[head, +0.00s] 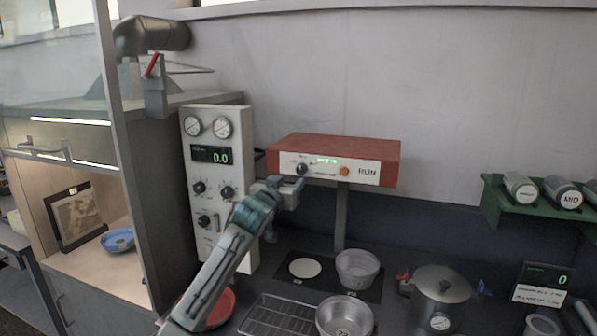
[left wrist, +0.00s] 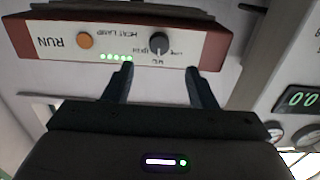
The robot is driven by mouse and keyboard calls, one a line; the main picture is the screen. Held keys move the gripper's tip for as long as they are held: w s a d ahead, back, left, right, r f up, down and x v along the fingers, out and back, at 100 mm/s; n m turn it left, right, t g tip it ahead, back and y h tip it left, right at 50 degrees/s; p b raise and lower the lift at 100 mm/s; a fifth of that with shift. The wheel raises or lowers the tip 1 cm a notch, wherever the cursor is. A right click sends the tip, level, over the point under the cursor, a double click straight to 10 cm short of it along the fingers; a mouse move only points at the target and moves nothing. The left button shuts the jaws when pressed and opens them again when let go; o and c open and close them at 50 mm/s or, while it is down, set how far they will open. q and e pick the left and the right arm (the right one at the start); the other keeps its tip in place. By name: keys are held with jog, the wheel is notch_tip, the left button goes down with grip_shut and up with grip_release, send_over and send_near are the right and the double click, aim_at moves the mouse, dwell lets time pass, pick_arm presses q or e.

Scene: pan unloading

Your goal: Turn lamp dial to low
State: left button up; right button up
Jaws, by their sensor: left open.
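The lamp is a red box (head: 335,148) with a white front panel, a black dial (head: 302,169), a green light row, an orange button (head: 344,171) and the word RUN. In the left wrist view the panel is upside down, with the dial (left wrist: 159,42) centred beyond my fingertips. The dial's small setting labels are too blurred to read surely. My left gripper (head: 290,187) is open and empty, just below and in front of the dial. In the left wrist view its fingers (left wrist: 159,72) are spread to either side of the dial's line, apart from it. My right gripper is not in view.
A white gauge panel (head: 212,160) with knobs and a 0.0 display stands left of the lamp. Below are metal pans (head: 357,268), a wire rack (head: 275,318), a red dish (head: 217,308) and a lidded pot (head: 440,290). A green shelf (head: 500,203) holds canisters at right.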

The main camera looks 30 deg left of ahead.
aim_at(300, 171)
pick_arm(q)
jog(key=p+x, duration=0.3)
jog(key=x, duration=0.4)
jog(key=shift+w+r+p, duration=0.1)
jog(key=shift+w+p, duration=0.15)
jog(key=shift+p, duration=0.05)
jog(key=shift+x, duration=0.75)
jog(key=shift+f, duration=0.25)
jog(key=c, duration=1)
